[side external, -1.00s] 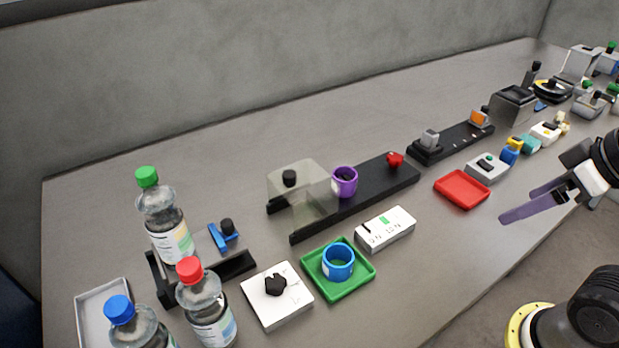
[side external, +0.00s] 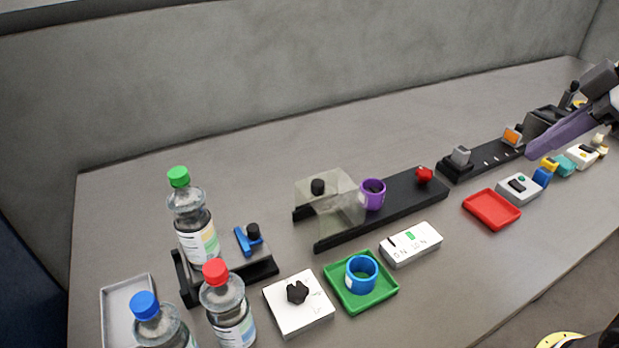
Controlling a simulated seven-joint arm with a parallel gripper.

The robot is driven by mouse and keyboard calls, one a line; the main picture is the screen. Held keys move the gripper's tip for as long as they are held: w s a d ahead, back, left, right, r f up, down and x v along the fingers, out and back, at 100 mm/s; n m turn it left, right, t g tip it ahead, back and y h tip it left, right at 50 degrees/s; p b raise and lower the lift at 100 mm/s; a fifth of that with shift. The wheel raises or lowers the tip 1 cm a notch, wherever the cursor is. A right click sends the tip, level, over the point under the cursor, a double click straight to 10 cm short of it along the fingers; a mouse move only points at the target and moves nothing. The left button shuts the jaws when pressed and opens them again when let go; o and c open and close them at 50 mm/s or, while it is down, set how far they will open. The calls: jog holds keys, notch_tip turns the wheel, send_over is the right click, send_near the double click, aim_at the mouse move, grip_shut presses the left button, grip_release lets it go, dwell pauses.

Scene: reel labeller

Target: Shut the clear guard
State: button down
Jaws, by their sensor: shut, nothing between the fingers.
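The clear guard (side external: 343,208) is a see-through cover on the left part of a long black base (side external: 405,203). A black knob (side external: 317,187) shows at its top left. A purple ring-shaped reel (side external: 372,194) stands on the base just right of the guard, outside it. A red knob (side external: 425,174) is at the base's right end. My gripper (side external: 532,153) is at the right, far from the guard, near the right end of a second black rail. Its long purple-grey fingers point left and are shut and empty.
The second black rail (side external: 487,163) carries a grey block and an orange block. In front are a red tray (side external: 491,210), a white switch box (side external: 411,244) and a green tray (side external: 361,303) holding a blue ring. Bottles stand at left. The table behind the guard is clear.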

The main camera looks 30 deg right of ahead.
jog(key=w+a+r+n+y, duration=0.1)
jog(key=w+a+r+n, duration=0.35)
jog(key=w, duration=0.55)
jog(key=n+g+y, duration=0.2)
jog(key=n+g, duration=0.2)
jog(key=n, duration=0.1)
send_over(309, 196)
notch_tip(309, 196, down, 10)
jog(key=a+f+g, duration=0.1)
jog(key=a+f, duration=0.3)
jog(key=f, duration=1)
jog(key=shift+d+r+h, duration=0.15)
jog(key=shift+d+r, duration=0.05)
jog(key=shift+d, duration=0.8)
jog(key=shift+d+r+h, duration=0.15)
jog(key=shift+d, duration=0.8)
